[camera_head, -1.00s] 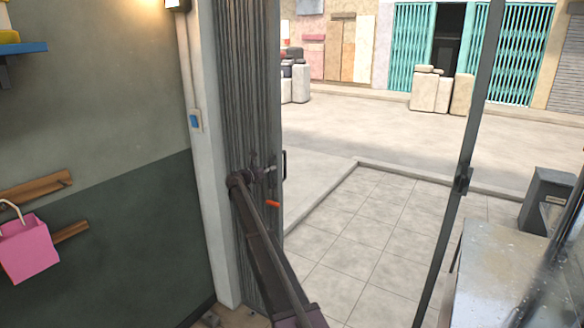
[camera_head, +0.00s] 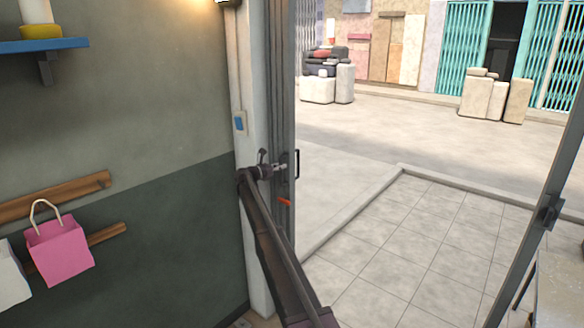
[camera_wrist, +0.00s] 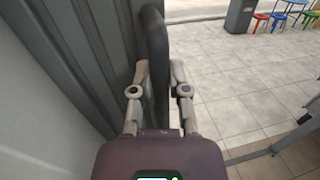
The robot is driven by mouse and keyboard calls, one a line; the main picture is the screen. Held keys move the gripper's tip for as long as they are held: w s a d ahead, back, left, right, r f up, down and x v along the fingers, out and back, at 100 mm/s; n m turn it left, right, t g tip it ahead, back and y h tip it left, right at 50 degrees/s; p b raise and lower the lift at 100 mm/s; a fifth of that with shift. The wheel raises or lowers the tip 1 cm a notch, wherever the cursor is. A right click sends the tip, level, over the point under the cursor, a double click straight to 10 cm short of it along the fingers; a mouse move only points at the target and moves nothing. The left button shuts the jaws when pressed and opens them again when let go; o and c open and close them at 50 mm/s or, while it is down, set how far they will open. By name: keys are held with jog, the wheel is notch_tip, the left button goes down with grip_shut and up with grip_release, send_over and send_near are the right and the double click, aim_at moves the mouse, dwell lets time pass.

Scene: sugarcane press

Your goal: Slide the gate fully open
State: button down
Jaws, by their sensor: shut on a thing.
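The grey folding gate (camera_head: 283,90) is bunched into a narrow stack against the left door post, and its ribbed panels show at the left of the wrist view (camera_wrist: 65,60). Its dark upright handle (camera_head: 297,164) is on the stack's right edge. My gripper (camera_head: 284,167) is at the handle. In the wrist view my gripper (camera_wrist: 158,75) has one finger on each side of the dark handle bar (camera_wrist: 155,50) and is shut on it. An orange lever (camera_head: 285,202) sits lower on the gate's edge.
The doorway right of the gate is clear, with pale tiles (camera_head: 400,240) beyond. A grey post with a latch (camera_head: 548,213) stands at the right. On the left wall are a blue shelf (camera_head: 45,46), a switch (camera_head: 240,123) and a pink bag (camera_head: 60,250).

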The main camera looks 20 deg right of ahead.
jog(key=shift+w+a+r, duration=0.1)
jog(key=shift+w+a, duration=0.25)
jog(key=shift+w, duration=0.05)
jog(key=c, duration=0.6)
grip_release()
jog(key=shift+d, duration=0.2)
jog(key=shift+s+d, duration=0.1)
jog(key=shift+d, duration=0.05)
jog(key=v, duration=1.2)
